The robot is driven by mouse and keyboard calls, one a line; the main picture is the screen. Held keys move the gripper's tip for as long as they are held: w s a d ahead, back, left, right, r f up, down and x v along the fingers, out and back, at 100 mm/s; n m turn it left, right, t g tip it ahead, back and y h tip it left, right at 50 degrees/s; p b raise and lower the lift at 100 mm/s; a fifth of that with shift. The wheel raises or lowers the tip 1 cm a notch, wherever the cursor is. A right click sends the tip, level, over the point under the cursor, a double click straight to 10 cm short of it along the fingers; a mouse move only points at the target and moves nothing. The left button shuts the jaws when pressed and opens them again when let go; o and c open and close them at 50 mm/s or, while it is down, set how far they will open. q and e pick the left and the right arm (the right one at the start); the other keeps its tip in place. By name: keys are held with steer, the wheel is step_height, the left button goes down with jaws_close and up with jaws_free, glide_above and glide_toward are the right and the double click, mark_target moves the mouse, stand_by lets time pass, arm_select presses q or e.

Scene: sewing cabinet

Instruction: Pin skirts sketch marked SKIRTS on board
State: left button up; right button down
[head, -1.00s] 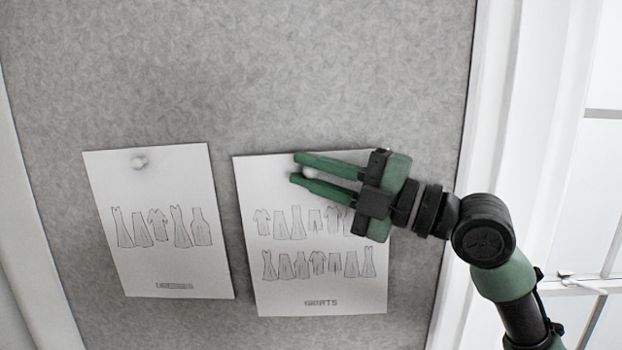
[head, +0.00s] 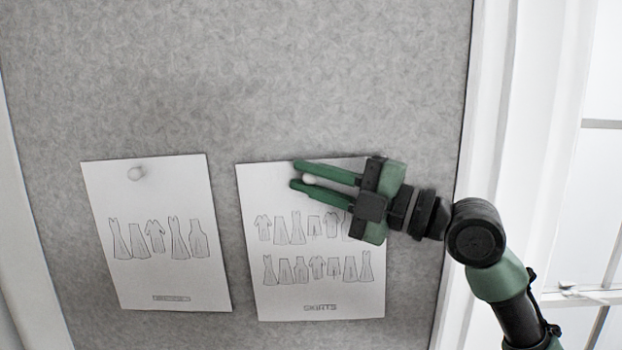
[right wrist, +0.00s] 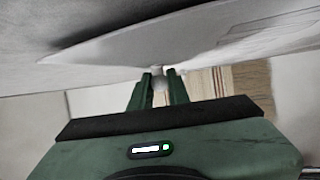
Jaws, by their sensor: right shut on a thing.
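The skirts sketch (head: 320,290), a white sheet marked SKIRTS with two rows of drawn garments, lies against the grey board (head: 250,80). My right gripper (head: 296,173) reaches in from the right over the sheet's upper part. It is shut on a small white pin (head: 308,175), which shows between the fingers. In the right wrist view the pin (right wrist: 159,83) sits between the fingertips, close to the sheet (right wrist: 150,45). That view shows the sheet curving away from the board at one end. I cannot tell whether the pin's point is in the board. My left gripper is out of view.
The board above both sheets is bare. A white frame (head: 490,150) and window panes stand at the right.

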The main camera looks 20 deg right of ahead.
steer(key=shift+w+d, duration=0.15)
steer(key=shift+w, duration=0.15)
stand_by(0.5)
steer(key=c, duration=1.3)
jaws_free()
steer(key=shift+w, duration=0.1)
steer(key=shift+f, duration=0.1)
